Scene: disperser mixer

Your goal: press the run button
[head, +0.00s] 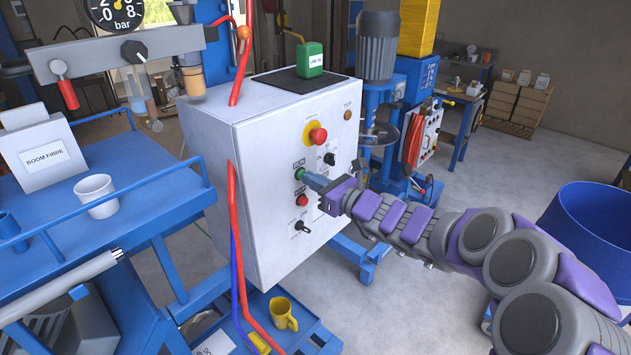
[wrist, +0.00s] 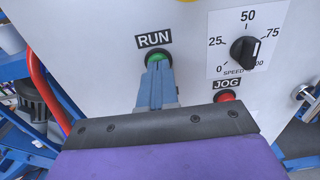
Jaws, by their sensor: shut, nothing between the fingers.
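The green run button (head: 299,174) is on the front of a white control box (head: 270,240), at the left end of my gripper in the head view. In the wrist view the run button (wrist: 158,55) sits just below the RUN label (wrist: 153,39). My gripper (head: 310,179) is shut and empty, with its blue fingers pointing at the button. In the wrist view the fingertips (wrist: 159,64) overlap the lower part of the button. They are at or very close to its face; I cannot tell whether they touch or whether the button is pushed in.
A red JOG button (wrist: 227,96) and a black speed knob (wrist: 245,52) are right of the fingers in the wrist view. A red emergency stop (head: 318,135) is higher on the box. Red hoses (head: 236,210) hang along its left edge. A blue drum (head: 590,222) stands at right.

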